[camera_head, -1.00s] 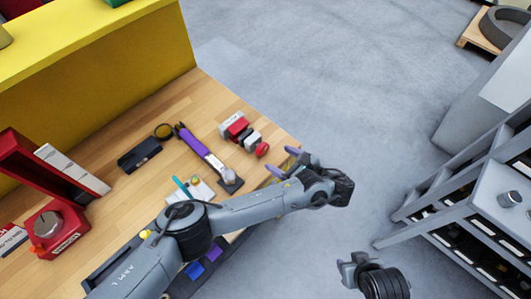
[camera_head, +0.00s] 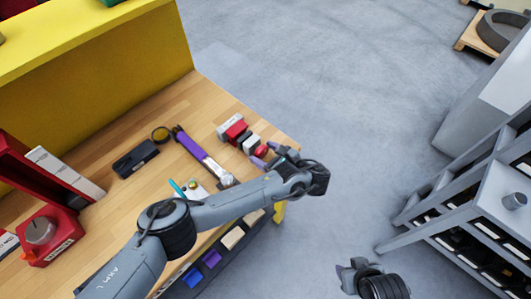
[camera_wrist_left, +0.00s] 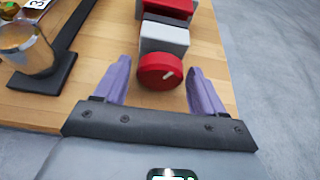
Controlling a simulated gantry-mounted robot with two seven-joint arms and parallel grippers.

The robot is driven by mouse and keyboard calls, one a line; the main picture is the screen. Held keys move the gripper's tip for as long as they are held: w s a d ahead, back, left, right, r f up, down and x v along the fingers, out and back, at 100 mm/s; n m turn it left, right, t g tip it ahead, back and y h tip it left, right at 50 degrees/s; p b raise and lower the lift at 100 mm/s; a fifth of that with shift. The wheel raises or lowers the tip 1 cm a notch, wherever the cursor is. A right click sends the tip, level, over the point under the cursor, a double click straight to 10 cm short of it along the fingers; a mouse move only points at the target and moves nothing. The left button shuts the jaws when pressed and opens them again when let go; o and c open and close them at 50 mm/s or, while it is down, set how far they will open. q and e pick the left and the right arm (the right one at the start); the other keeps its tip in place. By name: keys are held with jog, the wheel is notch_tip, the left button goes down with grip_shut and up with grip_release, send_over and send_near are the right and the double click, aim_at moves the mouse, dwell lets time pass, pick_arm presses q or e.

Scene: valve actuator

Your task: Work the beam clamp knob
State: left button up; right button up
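The beam clamp (camera_head: 236,128) is a red and light grey block on the wooden bench near its right edge. Its round red knob (camera_head: 261,151) faces my left gripper (camera_head: 266,156).
A purple-handled tool (camera_head: 198,150) lies left of the clamp, with a dark box (camera_head: 136,158) beyond it. A red box with a grey dial (camera_head: 45,235) stands at the left. A grey shelf rack (camera_head: 470,215) is at the right. Open floor lies between.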

pick_arm(q)
jog(key=c, duration=0.8)
jog(key=shift+d+r+m+g+y+p, duration=0.15)
jog(key=shift+m+g+y+p, duration=0.15)
jog(key=shift+m+g+p, duration=0.25)
jog(key=shift+m, duration=0.25)
jog(key=shift+w+m+g+y, duration=0.1)
jog(key=shift+m+g+y, duration=0.15)
jog(key=shift+m+y, duration=0.3)
jog(key=o, duration=1)
jog(key=shift+f, duration=0.2)
jog(key=shift+o, duration=0.2)
jog(key=p+v, duration=0.2)
jog(key=v, duration=0.8)
jog(key=shift+s+d+r, duration=0.2)
jog(key=shift+d+r, duration=0.05)
